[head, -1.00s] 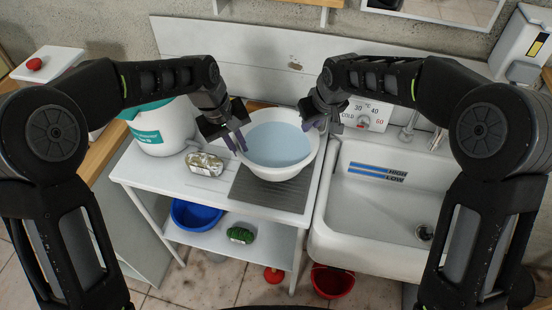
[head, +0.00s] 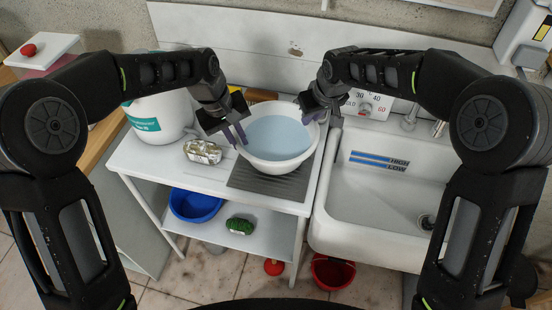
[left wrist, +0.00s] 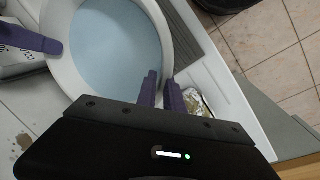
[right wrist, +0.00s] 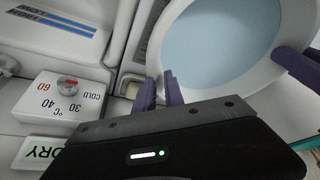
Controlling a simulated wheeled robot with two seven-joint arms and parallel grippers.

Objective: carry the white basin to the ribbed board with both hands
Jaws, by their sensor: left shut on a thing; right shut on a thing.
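The white basin (head: 302,159), with pale blue liquid inside, is over the rear part of the grey ribbed board (head: 262,184) on the white stand. Whether it touches the board I cannot tell; it looks level. The basin hides the board's back part. My left gripper (head: 240,135) is shut on the basin's left rim; in the left wrist view its purple fingers (left wrist: 161,92) straddle the wall. My right gripper (head: 314,113) is shut on the right rim at the back; its fingers show in the right wrist view (right wrist: 160,90).
The sink (head: 375,205) adjoins on the right, below a temperature dial (head: 371,104). A blue bowl (head: 195,205) and green bundle (head: 240,226) are on the lower shelf.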

